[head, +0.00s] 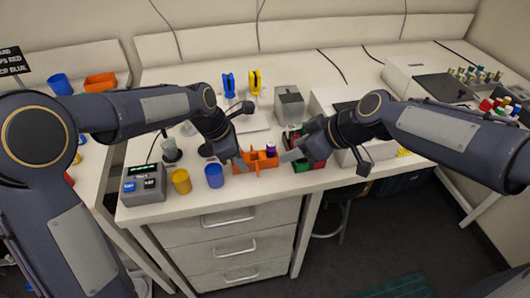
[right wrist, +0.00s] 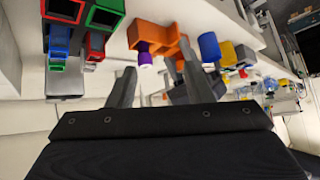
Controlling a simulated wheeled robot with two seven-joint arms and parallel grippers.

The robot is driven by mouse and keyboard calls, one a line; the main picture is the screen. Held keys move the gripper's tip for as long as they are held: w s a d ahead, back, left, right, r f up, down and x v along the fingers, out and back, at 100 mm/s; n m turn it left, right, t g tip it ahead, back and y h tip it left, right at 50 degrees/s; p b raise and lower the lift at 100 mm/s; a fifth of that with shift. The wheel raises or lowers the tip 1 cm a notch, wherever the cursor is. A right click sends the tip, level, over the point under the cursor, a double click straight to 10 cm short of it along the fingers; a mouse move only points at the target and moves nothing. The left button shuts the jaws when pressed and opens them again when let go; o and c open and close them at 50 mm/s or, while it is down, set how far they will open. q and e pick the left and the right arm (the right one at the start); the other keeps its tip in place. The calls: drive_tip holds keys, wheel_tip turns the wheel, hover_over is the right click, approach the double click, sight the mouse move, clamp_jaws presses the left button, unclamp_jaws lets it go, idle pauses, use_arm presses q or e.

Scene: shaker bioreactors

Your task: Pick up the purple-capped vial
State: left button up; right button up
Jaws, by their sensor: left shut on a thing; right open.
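The purple-capped vial (head: 270,147) stands in the orange rack (head: 262,166) near the front edge of the bench. My left gripper (head: 245,163) is shut on the left end of the orange rack. My right gripper (head: 287,157) is open and empty, just right of the vial and apart from it. In the right wrist view the purple cap (right wrist: 144,46) shows beyond and between the open fingertips (right wrist: 155,70), beside the orange rack (right wrist: 150,31). The vial's lower part is hidden by the rack in the head view.
Red and green bins (head: 303,166) stand just right of the rack. A blue cup (head: 214,176) and yellow cup (head: 181,181) stand to its left, beside a grey device (head: 143,185). A grey box (head: 289,105) and blue and yellow holders (head: 254,82) stand behind.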

sight(271, 144)
wheel_tip(271, 144, up, 4)
drive_tip(key=a+m+t+h, duration=0.2)
drive_tip(key=a+m+h, duration=0.1)
drive_tip(key=m+h, duration=0.25)
drive_tip(key=shift+y, duration=0.35)
drive_tip(key=x, duration=1.1)
drive_tip(key=shift+w+a+f, duration=0.1)
drive_tip(key=shift+w+a, duration=0.05)
drive_tip(key=shift+w, duration=0.3)
clamp_jaws()
wheel_tip(271, 144, up, 10)
drive_tip(key=shift+r, duration=0.1)
use_arm(q)
drive_tip(key=o, duration=1.1)
